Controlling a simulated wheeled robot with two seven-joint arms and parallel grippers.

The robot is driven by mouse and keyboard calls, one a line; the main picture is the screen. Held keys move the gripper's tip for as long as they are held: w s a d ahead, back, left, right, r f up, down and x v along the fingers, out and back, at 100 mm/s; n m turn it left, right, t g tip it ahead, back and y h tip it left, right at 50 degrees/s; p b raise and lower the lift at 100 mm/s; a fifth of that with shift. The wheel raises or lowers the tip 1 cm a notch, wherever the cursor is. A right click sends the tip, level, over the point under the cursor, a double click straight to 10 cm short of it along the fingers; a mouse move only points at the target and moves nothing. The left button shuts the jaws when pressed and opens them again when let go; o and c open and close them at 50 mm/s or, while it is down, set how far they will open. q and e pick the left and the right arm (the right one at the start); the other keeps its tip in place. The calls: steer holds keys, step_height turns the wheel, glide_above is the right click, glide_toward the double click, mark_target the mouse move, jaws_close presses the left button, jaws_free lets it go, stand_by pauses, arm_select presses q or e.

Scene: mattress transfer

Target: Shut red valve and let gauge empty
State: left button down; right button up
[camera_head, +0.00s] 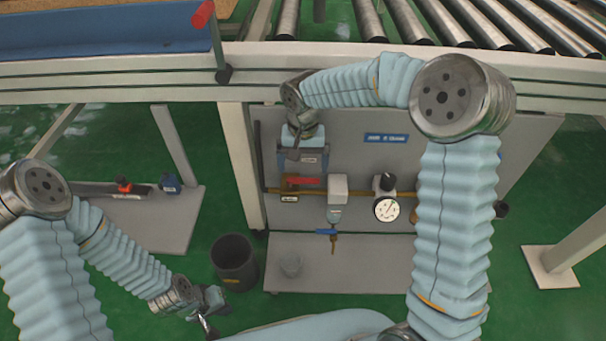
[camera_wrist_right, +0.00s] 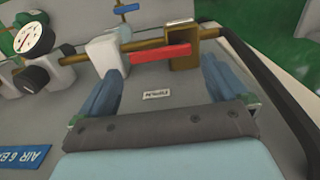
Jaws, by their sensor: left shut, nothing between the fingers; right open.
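The red valve handle (camera_head: 304,181) lies roughly along the brass pipe on the grey panel. In the right wrist view the red handle (camera_wrist_right: 161,54) runs between a brass block and a white block. My right gripper (camera_head: 303,164) is open just above the handle, its fingers pointing at it. In the right wrist view the gripper (camera_wrist_right: 162,72) has a blue finger on each side, with no clear contact on the handle. The round white gauge (camera_head: 387,209) is at right on the pipe; its reading is too small to tell. My left gripper (camera_head: 209,316) is shut and empty, low at left.
A dark bin (camera_head: 234,262) stands on the green floor near my left gripper. A conveyor frame (camera_head: 300,55) crosses above the panel.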

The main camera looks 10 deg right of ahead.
mark_target(303, 179)
step_height(303, 179, down, 4)
steer(key=shift+f, duration=0.15)
steer(key=c, duration=1.1)
